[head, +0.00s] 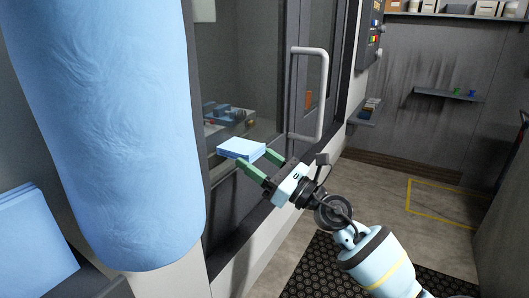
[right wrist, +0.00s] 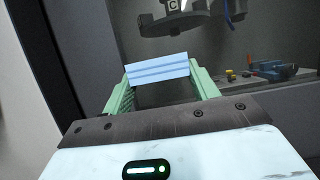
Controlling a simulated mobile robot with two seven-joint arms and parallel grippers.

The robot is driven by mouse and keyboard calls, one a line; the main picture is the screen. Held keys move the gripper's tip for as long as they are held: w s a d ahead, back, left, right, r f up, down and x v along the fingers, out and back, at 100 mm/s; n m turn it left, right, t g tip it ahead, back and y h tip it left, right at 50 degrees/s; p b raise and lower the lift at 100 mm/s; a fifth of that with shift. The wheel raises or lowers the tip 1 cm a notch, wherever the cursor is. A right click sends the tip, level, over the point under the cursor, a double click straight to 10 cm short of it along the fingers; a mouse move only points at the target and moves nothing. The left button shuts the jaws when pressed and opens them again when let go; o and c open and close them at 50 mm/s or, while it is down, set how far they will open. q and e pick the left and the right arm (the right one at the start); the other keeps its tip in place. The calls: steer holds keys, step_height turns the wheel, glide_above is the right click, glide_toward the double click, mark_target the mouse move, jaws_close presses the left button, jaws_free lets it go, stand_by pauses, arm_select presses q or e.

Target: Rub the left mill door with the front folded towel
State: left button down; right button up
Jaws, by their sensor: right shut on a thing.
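My right gripper (head: 259,165) is shut on a light blue folded towel (head: 241,148), held between its green fingers. The towel also shows in the right wrist view (right wrist: 157,69), layered and level between the fingertips. The gripper and towel are in front of the machine's glass door (head: 254,70), with dark frame and glass behind them. I cannot tell whether the towel touches the glass. A pale handle (head: 323,95) stands upright to the right of the towel. My left gripper is not in view.
A large light blue roll (head: 115,130) hangs close on the left. More blue folded cloth (head: 32,245) lies at lower left. A dark studded mat (head: 330,275) lies on the floor. A wall shelf (head: 448,94) is at the back right, with open floor before it.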

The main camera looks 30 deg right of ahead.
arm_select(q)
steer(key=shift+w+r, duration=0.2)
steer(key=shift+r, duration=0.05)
arm_select(e)
steer(key=shift+s+a, duration=0.15)
steer(key=shift+a, duration=0.15)
steer(key=shift+s+d, duration=0.5)
steer(key=shift+s, duration=0.35)
steer(key=shift+s+d, duration=0.5)
steer(key=shift+s, duration=0.3)
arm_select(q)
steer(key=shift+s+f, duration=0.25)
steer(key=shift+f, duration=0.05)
arm_select(e)
steer(key=shift+s+d, duration=0.6)
steer(key=shift+s, duration=0.35)
steer(key=shift+s, duration=0.1)
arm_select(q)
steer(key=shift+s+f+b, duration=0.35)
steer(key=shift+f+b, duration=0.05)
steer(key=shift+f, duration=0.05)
arm_select(e)
steer(key=shift+s+d, duration=0.4)
steer(key=shift+s, duration=0.2)
steer(key=shift+s+d, duration=0.35)
steer(key=shift+s, duration=0.25)
